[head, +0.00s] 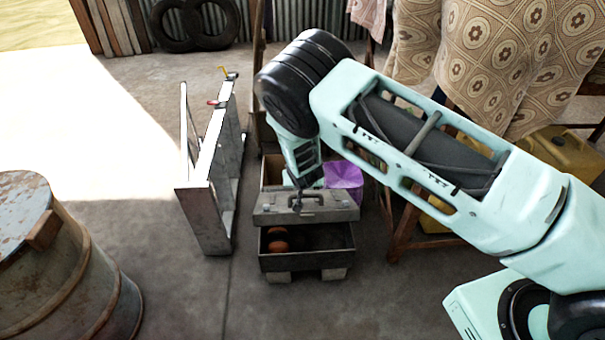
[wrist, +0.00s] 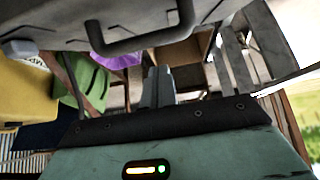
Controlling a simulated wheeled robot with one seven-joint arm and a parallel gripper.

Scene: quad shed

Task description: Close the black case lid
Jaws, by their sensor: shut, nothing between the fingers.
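The black case (head: 308,262) stands in the middle of the head view, raised on small blocks. Its grey lid (head: 330,207) is open and raised at the far side of the box. A dark handle shows on the lid, and the wrist view shows the lid (wrist: 215,10) with its handle (wrist: 150,42) close up along the top. My gripper (wrist: 158,86) is shut and empty, its fingers together close to the lid. In the head view my wrist comes down just beyond the lid, and the fingertips are hard to make out. I cannot tell whether they touch it.
A brown round item (head: 278,240) lies inside the case. A metal frame (head: 208,190) stands left of it and a rusty drum (head: 60,270) at lower left. A purple object (head: 344,178) and a wooden box are behind the lid. The floor in front is clear.

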